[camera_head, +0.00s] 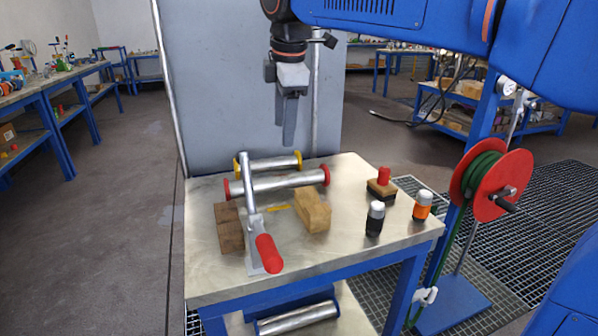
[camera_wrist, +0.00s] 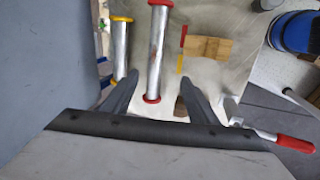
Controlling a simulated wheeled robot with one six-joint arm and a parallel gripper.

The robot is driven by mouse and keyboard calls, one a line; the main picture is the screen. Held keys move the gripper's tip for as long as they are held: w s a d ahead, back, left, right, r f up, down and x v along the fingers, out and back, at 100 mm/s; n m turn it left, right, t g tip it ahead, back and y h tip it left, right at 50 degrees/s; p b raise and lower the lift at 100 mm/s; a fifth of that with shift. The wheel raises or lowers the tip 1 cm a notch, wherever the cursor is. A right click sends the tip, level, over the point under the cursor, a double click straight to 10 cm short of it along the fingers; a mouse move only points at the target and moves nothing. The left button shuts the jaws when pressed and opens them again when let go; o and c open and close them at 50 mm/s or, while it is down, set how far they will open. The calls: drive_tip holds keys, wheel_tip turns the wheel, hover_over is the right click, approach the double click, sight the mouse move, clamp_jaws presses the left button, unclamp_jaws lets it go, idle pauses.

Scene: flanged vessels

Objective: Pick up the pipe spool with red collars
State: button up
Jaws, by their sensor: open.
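The pipe spool with red collars (camera_head: 280,183) lies on its side on the metal table, a silver tube with a red collar at each end. Its left end is close to an upright metal bar with a red handle (camera_head: 268,253). A similar spool with yellow collars (camera_head: 272,164) lies behind it. My gripper (camera_head: 288,140) hangs above the back of the table, open and empty, fingers pointing down. In the wrist view the red-collared spool (camera_wrist: 157,50) shows between and beyond my fingertips, with the yellow-collared spool (camera_wrist: 121,50) to its left.
On the table (camera_head: 345,240) are a dark wooden block (camera_head: 229,228), a lighter block (camera_head: 313,210), a red-knobbed block (camera_head: 382,185), a black bottle (camera_head: 375,219) and an orange bottle (camera_head: 422,206). A grey panel (camera_head: 235,80) stands behind. A red hose reel (camera_head: 495,185) is at right.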

drive_tip(key=w, duration=0.1)
hover_over(279, 177)
drive_tip(key=s, duration=0.1)
drive_tip(key=f, duration=1.1)
drive_tip(key=shift+s+d+f, duration=0.15)
drive_tip(key=shift+d, duration=0.1)
drive_tip(key=shift+x, duration=2.65)
drive_tip(key=shift+s, duration=0.2)
drive_tip(key=shift+a, duration=0.1)
clamp_jaws()
